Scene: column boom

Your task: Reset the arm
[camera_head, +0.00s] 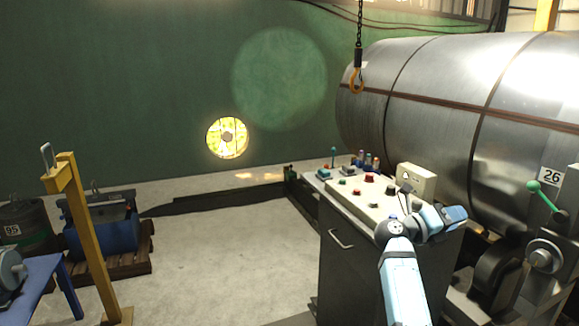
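My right arm (403,285) comes up from the bottom, light blue and white, and bends over the grey control cabinet (345,265). My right gripper (404,188) seems to be the small dark end near the cabinet's sloped top. It is too small and partly hidden to show whether its fingers are open or shut, or whether they touch anything. My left arm and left gripper are out of view.
The control panel (352,197) carries red and green buttons and a lever with a teal knob (333,151). A large metal tank (430,110) stands behind, with a chain hook (356,80) at its left. A green-handled lever (541,196) is at right. A yellow post (88,235) stands left. Mid-floor is clear.

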